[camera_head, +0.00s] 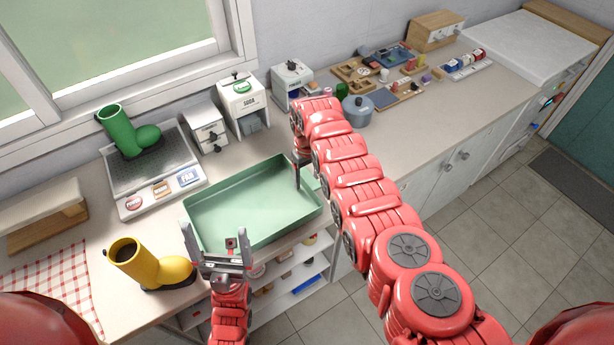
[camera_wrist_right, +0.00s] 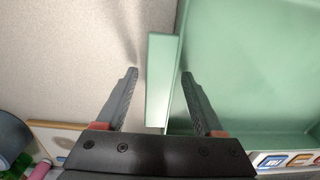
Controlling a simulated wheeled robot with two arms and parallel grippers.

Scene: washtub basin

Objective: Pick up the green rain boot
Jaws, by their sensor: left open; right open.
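The green rain boot (camera_head: 119,130) stands on a grey flat device (camera_head: 150,180) at the back left, below the window. My left gripper (camera_head: 217,242) is open and empty over the front edge of the green basin (camera_head: 212,206), to the right of the yellow boot and well apart from the green boot. My right gripper (camera_head: 298,178) is at the basin's right end. In the right wrist view, its open fingers (camera_wrist_right: 159,73) are either side of a pale green strip of the basin (camera_wrist_right: 160,82); contact cannot be told. The green boot is not in that view.
A yellow boot (camera_head: 141,262) stands at the front left beside a checked cloth (camera_head: 50,285). A small white drawer unit (camera_head: 205,125) and a SODA box (camera_head: 242,100) stand behind the basin. A blue-grey pot (camera_head: 357,109) is further right. Open shelves (camera_head: 290,268) lie below the counter.

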